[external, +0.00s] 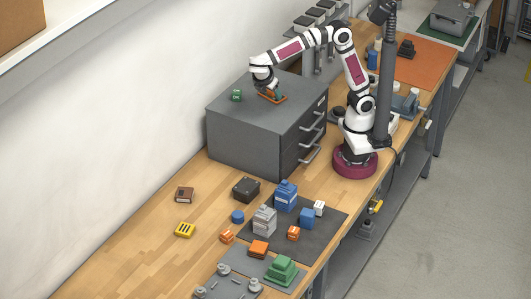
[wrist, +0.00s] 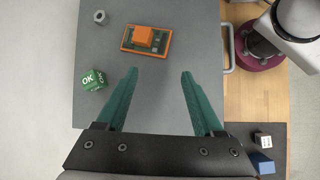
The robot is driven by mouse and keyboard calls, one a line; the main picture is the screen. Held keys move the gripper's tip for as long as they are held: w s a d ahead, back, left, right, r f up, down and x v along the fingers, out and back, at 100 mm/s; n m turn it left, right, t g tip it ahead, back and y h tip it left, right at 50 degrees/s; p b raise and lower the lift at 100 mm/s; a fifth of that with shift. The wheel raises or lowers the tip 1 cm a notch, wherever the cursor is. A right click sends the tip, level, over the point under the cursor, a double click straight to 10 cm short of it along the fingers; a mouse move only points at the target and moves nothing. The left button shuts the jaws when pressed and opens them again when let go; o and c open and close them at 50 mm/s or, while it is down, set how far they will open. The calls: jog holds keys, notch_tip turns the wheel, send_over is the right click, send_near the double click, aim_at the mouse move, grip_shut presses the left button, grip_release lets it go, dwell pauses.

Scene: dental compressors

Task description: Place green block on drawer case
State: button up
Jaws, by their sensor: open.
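The green block (external: 237,96), a small cube with white "OK" lettering, sits on top of the grey drawer case (external: 232,117). In the wrist view the green block (wrist: 92,79) rests near the left edge of the case top (wrist: 200,30). My gripper (external: 268,92) is above the case top. In the wrist view my gripper (wrist: 158,72) has its two green fingers spread wide with nothing between them. The green block is to the left of the left finger, apart from it.
An orange-topped circuit board (wrist: 147,39) and a grey nut (wrist: 100,17) lie on the case top. Several blocks and parts, including a blue compressor-like piece (external: 286,196) and a yellow block (external: 185,230), stand on the wooden bench (external: 140,238). A wall runs along the left.

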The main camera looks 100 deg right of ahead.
jog(key=s+a+f+m+t+y, duration=0.1)
jog(key=s+a+f+m+y, duration=0.3)
jog(key=s+a+m, duration=0.2)
jog(key=s+a+f+m+t+y, duration=0.2)
jog(key=s+m, duration=0.5)
jog(key=s, duration=0.4)
jog(key=a+f+y, duration=0.1)
jog(key=a+y, duration=0.1)
jog(key=a, duration=0.1)
jog(key=shift+s+a+f+t, duration=0.25)
jog(key=shift+a+f+t, duration=0.05)
jog(key=shift+a+f, duration=0.1)
